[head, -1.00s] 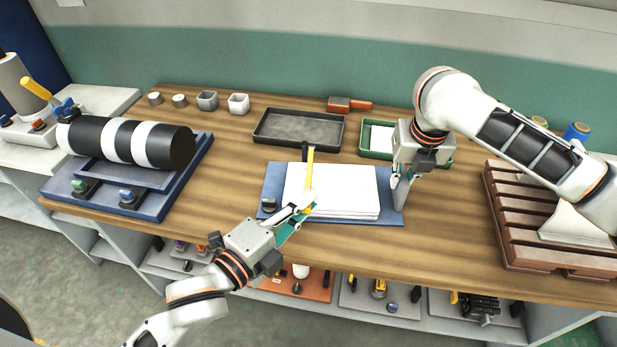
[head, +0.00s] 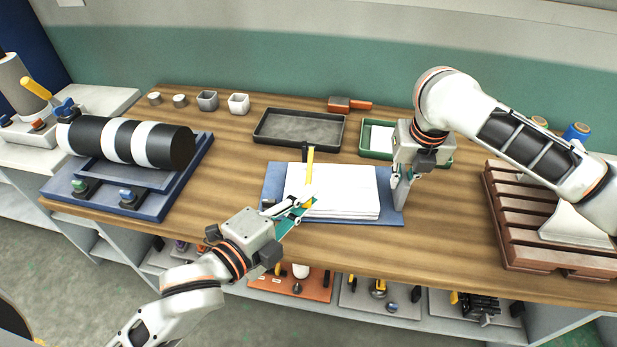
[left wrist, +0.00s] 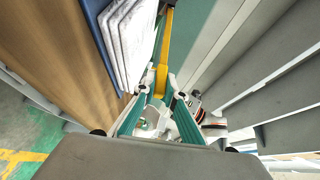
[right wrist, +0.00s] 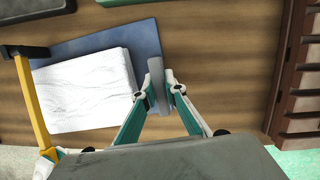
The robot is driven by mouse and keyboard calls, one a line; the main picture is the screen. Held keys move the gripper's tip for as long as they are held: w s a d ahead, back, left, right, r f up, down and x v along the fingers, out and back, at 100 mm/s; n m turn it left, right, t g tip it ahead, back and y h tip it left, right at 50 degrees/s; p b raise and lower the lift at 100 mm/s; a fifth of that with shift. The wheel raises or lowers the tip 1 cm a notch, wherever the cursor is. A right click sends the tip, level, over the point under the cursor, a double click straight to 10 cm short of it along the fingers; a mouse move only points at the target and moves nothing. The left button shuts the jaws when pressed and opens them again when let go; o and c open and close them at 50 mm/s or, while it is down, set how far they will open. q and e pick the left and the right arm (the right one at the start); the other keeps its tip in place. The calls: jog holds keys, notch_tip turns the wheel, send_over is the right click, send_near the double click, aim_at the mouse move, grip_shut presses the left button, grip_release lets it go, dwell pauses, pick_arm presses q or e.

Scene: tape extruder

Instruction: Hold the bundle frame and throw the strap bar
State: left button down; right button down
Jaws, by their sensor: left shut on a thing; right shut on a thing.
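The bundle frame is a blue base (head: 274,182) bearing a white stack (head: 340,190), with a grey upright plate (right wrist: 157,78) at its right end. My right gripper (head: 402,180) points down and is shut on that plate; the right wrist view shows the plate between the fingertips (right wrist: 160,92). The strap bar is a yellow bar (head: 309,172) with a black far end, lying over the left part of the stack. My left gripper (head: 304,203) is shut on its near part, which the fingers partly hide. The bar runs up from the fingers in the left wrist view (left wrist: 163,50).
A dark tray (head: 262,140) and a green tray (head: 368,150) lie behind the frame. A striped black-and-white roll (head: 125,142) stands on a blue base at left. A brown slatted rack (head: 500,215) stands at right. Open wood lies in front of the frame.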

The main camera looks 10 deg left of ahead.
pick_arm(q)
jog(key=shift+w+r, duration=0.15)
jog(key=shift+r, duration=0.4)
jog(key=shift+r+g, duration=0.1)
jog(key=shift+g, duration=0.2)
jog(key=shift+w+r, duration=0.1)
jog(key=shift+r, duration=0.25)
jog(key=shift+r+n+g, duration=0.3)
jog(key=shift+r+g, duration=0.05)
jog(key=shift+g, duration=0.05)
jog(key=c, duration=2)
grip_release()
jog(key=shift+o, duration=0.4)
jog(key=o, duration=0.5)
